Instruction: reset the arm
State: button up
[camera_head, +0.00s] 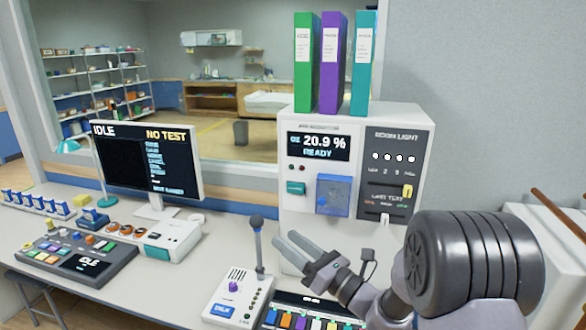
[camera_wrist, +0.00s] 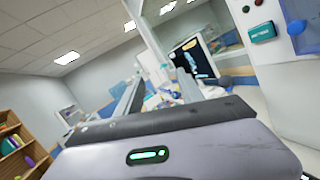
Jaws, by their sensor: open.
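My gripper (camera_head: 285,240) is in front of the white cabinet, above the desk and just right of the grey stalk microphone. Its two fingers point left and are apart, with nothing seen between them. In the wrist view my gripper (camera_wrist: 158,88) shows its two fingers standing apart beyond the grey palm with a green light. The arm is bent, with its dark rounded joint at the lower right of the head view. From this view I cannot tell whether the fingers touch the cabinet front.
The white cabinet (camera_head: 300,219) carries several binders. The microphone (camera_head: 257,250) stands close to the fingers. The monitor (camera_head: 145,165), a button console (camera_head: 75,258) and a colored-key panel (camera_head: 305,318) are on the desk (camera_head: 180,290). A window is behind.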

jog(key=s+a+r+n+g+y, duration=0.2)
jog(key=s+a+n+g, duration=0.4)
jog(key=s+n, duration=0.15)
jog(key=s+f+n+g+h+b, duration=0.35)
jog(key=s+n+g+h, duration=0.45)
jog(key=s, duration=1)
jog(key=s+d+f+n+t+h, duration=0.2)
jog(key=s+d+n+t+h, duration=0.1)
jog(key=d+n, duration=0.2)
jog(key=s+d+f+n+t+h+b, duration=0.1)
jog(key=s+d+f+n+t+h, duration=0.1)
jog(key=d, duration=0.7)
jog(key=s+n+t+h, duration=0.1)
jog(key=n+h, duration=0.1)
jog(key=n, duration=0.1)
jog(key=shift+s+d+f, duration=0.15)
jog(key=shift+s+d, duration=0.1)
